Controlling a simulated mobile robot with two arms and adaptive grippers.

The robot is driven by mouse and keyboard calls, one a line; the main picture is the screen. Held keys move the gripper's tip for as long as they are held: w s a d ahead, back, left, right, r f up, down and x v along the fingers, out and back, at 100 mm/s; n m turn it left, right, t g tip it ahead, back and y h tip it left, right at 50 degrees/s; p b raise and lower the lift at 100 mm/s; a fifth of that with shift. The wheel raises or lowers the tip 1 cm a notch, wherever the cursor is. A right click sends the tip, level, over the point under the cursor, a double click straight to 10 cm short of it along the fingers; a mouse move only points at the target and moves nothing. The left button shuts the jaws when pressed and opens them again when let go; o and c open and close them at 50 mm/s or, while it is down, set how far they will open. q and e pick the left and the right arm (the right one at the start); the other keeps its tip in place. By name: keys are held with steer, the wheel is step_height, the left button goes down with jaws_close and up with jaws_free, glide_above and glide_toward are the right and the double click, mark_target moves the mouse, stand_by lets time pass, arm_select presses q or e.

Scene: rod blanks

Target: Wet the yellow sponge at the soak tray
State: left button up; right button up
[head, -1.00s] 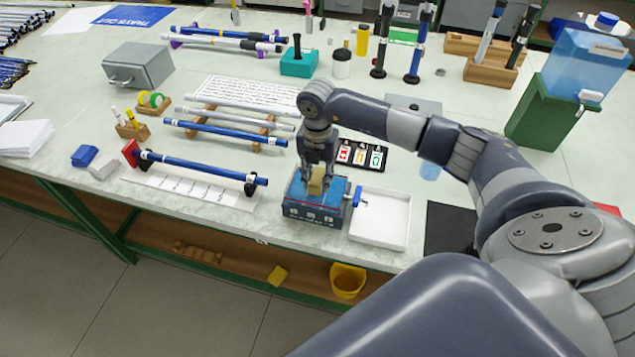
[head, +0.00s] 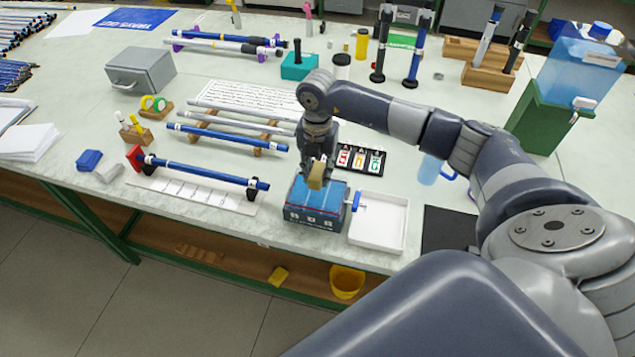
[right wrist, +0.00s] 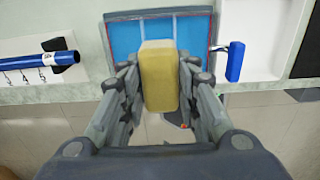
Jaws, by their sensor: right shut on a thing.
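The yellow sponge (head: 316,177) is between the fingers of my right gripper (head: 317,166), which is shut on it. The sponge (right wrist: 159,77) shows clearly in the right wrist view, with a finger on each side. It is held over a dark box with a bright blue top (head: 331,196), which shows behind it in the right wrist view (right wrist: 190,35). A shallow white tray (head: 396,248) sits beside that box and looks empty. I cannot tell for sure which of the two is the soak tray. My left gripper is out of view.
A blue handle (head: 356,200) sticks out between box and white tray. A rack with a blue rod (head: 205,173) lies to the left. A black case with colored labels (head: 375,163) is behind. A yellow bucket (head: 346,283) stands below, near the bench's front edge.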

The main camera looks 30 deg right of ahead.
stand_by(0.4)
steer(key=shift+r+p, duration=1.35)
steer(key=shift+r, duration=0.7)
